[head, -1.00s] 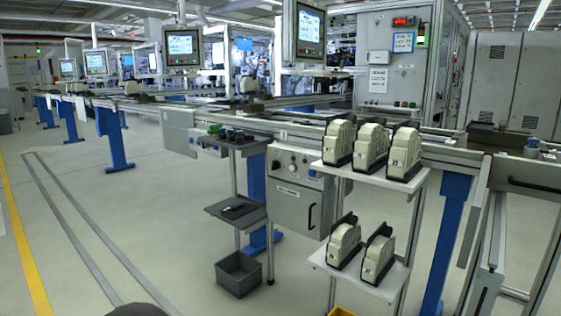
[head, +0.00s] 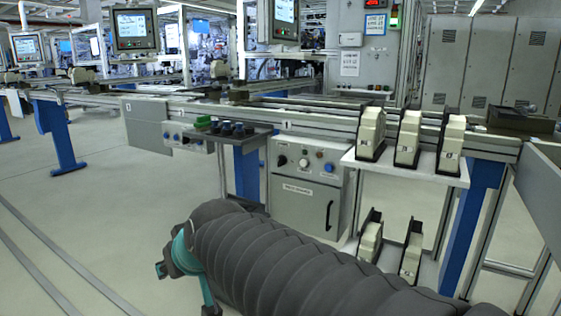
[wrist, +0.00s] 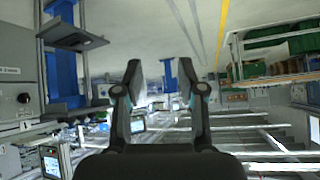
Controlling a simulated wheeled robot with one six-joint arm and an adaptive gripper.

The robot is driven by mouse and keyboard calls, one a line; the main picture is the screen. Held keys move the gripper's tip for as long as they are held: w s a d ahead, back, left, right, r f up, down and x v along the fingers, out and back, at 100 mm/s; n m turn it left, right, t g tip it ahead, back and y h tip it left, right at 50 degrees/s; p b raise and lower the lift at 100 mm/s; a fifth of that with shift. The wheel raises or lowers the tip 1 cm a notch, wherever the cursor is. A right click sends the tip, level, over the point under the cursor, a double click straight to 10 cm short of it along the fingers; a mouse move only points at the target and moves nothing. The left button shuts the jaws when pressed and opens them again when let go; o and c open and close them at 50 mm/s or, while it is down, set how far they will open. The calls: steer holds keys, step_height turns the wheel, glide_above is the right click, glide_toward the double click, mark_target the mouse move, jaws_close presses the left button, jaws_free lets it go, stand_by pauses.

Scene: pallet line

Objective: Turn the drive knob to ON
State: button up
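A grey control box (head: 305,195) hangs under the conveyor rail in the head view. Its face carries a black knob (head: 282,160), a pale round control (head: 303,163) and a blue button (head: 329,168). The lettering is too small to read, so I cannot tell the drive knob or its setting for sure. A grey box with a dark knob (wrist: 24,98) shows at the left edge of the upside-down wrist view. My gripper (wrist: 160,78) is open and empty, its fingers wide apart and touching nothing.
A small shelf (head: 225,137) with dark knobbed parts is left of the box. A white two-level rack (head: 405,170) with several cream housings stands to the right. Blue legs (head: 482,215) support the line. The floor at left (head: 90,215) is clear.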

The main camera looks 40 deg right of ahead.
steer(key=w+d+r+m+t+h+b, duration=0.1)
steer(key=w+d+r+t+h, duration=0.15)
steer(key=w+d, duration=0.45)
steer(key=w+d+r+m+t+h, duration=0.15)
steer(key=w+r, duration=0.25)
steer(key=w, duration=0.6)
steer(key=w+d+r+m+t+h+b, duration=0.1)
steer(key=w+d+r+m+t+h, duration=0.15)
steer(key=w+d, duration=0.5)
steer(key=m+g+h+b, duration=0.2)
steer(key=m+g+h, duration=0.7)
steer(key=h, duration=0.2)
glide_toward(278, 158)
steer(key=p+x, duration=0.1)
steer(key=x, duration=0.7)
steer(key=shift+d+r, duration=0.1)
steer(key=shift+d, duration=0.3)
jaws_close()
